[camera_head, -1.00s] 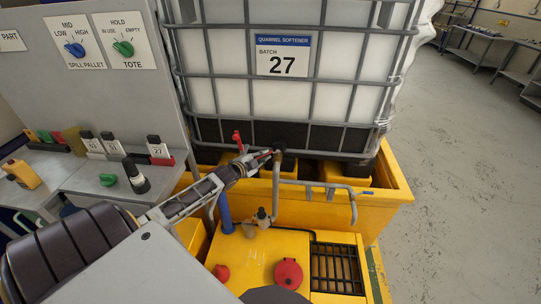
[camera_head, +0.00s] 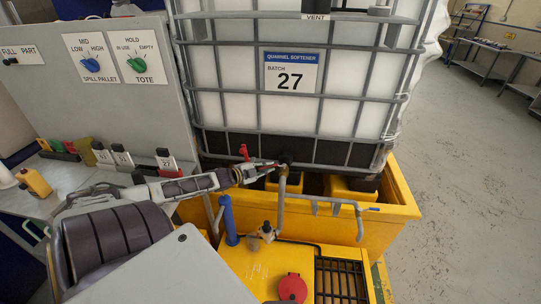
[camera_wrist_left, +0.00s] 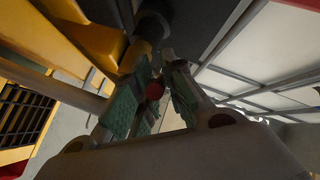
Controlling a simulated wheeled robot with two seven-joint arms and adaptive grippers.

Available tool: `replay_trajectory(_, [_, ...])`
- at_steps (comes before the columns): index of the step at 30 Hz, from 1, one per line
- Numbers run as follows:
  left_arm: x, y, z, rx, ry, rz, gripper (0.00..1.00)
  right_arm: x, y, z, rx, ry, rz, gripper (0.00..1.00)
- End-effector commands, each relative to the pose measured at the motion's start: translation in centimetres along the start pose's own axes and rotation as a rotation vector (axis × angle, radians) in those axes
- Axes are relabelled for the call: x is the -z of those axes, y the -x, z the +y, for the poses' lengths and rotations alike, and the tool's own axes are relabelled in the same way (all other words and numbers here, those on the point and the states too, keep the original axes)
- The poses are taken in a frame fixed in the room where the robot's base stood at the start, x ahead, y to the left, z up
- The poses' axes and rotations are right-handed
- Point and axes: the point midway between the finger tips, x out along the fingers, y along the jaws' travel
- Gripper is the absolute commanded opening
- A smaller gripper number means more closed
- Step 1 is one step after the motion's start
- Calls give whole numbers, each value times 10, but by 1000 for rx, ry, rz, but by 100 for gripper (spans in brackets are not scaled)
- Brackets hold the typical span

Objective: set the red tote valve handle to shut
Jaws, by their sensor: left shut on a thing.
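The white caged tote (camera_head: 290,125) labelled batch 27 stands in a yellow spill pallet (camera_head: 398,200). My left gripper (camera_head: 272,170) is at the valve outlet, low on the tote's front. My right gripper is not in view.
A grey pipe (camera_head: 281,200) drops beside the valve, and another runs right. A yellow unit (camera_head: 255,262) with a red cap (camera_head: 292,288) stands in front. The floor (camera_head: 460,150) is clear at right.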

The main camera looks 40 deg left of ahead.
Motion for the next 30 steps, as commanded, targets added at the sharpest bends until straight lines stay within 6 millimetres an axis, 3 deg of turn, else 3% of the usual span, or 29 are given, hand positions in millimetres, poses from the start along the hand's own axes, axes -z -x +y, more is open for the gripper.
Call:
replay_trajectory(13, [-12, 6, -4, -38, -17, 57, 0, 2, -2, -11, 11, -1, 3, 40])
replay_trajectory(29, [-13, 6, -5, -43, -17, 66, 0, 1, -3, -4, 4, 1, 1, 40])
replay_trajectory(30, [-13, 6, -5, -43, -17, 66, 14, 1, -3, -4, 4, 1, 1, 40])
